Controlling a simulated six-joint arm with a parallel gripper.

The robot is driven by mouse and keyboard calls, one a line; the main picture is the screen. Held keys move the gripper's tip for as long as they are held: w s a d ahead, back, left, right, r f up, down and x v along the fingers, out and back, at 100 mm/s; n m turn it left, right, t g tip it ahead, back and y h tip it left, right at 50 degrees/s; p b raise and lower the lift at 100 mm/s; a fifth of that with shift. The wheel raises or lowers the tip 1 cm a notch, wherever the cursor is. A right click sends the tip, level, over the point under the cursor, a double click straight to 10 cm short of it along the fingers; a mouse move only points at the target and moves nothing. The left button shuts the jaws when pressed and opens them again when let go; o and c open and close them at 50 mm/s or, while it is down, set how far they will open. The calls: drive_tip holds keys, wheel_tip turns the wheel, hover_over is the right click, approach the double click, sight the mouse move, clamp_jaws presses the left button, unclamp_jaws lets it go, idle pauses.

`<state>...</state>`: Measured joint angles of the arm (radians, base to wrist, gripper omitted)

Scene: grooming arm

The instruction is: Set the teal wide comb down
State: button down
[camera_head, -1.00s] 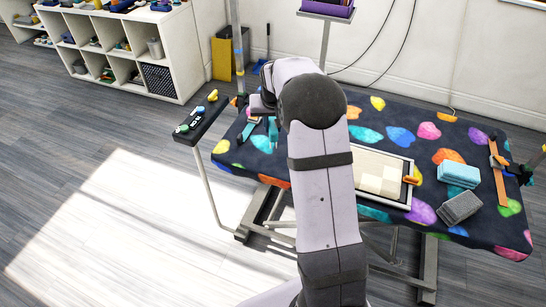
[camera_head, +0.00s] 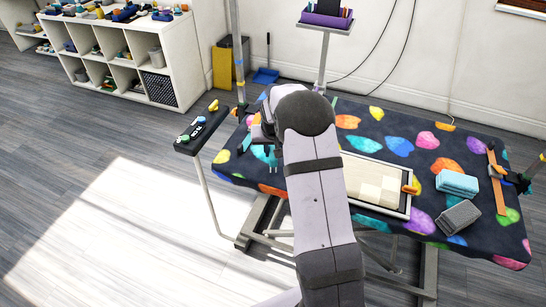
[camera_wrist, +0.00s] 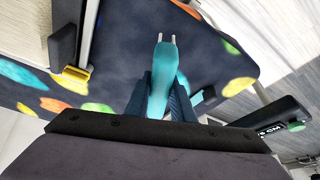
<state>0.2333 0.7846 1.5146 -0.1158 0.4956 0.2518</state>
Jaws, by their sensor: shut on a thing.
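The teal wide comb (camera_wrist: 160,80) is between the two dark blue fingers of my gripper (camera_wrist: 161,92) in the wrist view. The gripper is shut on it. In the head view the comb (camera_head: 262,153) shows just left of my arm, over the left part of the grooming table (camera_head: 418,158). My arm hides most of the gripper there. I cannot tell whether the comb touches the mat.
A framed pale tray (camera_head: 408,201) with an orange clip lies right of my arm. Blue folded towels (camera_head: 457,183) and a grey block (camera_head: 459,216) lie farther right. A narrow dark side shelf (camera_head: 202,130) with small coloured items stands off the table's left end.

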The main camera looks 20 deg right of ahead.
drive_tip(key=shift+f, duration=1.6)
drive_tip(key=shift+f, duration=0.2)
drive_tip(key=c, duration=1.5)
unclamp_jaws()
drive_tip(key=shift+c, duration=0.2)
drive_tip(key=shift+r, duration=0.15)
drive_tip(key=b+v, duration=0.1)
drive_tip(key=v, duration=1.1)
drive_tip(key=shift+a, duration=0.1)
